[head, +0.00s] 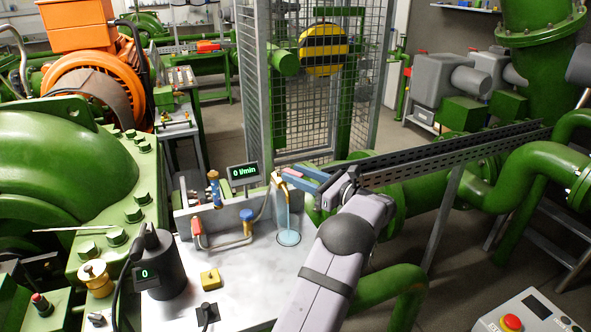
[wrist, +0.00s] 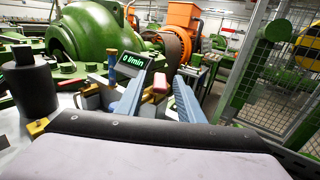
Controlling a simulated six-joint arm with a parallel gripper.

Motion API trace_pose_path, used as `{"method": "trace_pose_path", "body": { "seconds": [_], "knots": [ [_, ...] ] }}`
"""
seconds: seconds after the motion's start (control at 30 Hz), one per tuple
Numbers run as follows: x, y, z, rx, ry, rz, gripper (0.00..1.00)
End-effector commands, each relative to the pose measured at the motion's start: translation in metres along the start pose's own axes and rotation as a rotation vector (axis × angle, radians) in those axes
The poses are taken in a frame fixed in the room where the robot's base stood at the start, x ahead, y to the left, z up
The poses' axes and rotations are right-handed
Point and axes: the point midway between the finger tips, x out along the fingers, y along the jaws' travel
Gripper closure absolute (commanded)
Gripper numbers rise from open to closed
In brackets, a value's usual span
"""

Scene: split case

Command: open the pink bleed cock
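My gripper (head: 300,180) reaches in from the right, beside a brass tap (head: 276,180) at the back edge of the pale bench. In the wrist view its two blue fingers (wrist: 158,95) stand apart. A pale blue, water-like column (head: 288,215) stands below the tap over a round bluish patch. A display (head: 243,173) behind reads 0 l/min.
Left on the bench are a red-handled valve (head: 197,227) on copper pipe, a blue-capped fitting (head: 247,216), a yellow block (head: 210,279) and a black cylinder (head: 161,265). A mesh cage (head: 345,110) stands behind. Green pipes lie to the right.

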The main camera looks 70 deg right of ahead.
Motion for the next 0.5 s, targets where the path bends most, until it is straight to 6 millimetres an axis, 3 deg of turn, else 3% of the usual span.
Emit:
{"method": "trace_pose_path", "body": {
  "seconds": [0.4,0.43,0.5],
  "knots": [
    [0.009,-0.0002,-0.0005,0.0,0.0,-0.001,0.66],
    [0.0089,-0.0002,-0.0005,0.0,0.0,-0.001,0.68],
    [0.0089,-0.0002,-0.0004,0.0,0.0,-0.001,0.85]
  ]
}}
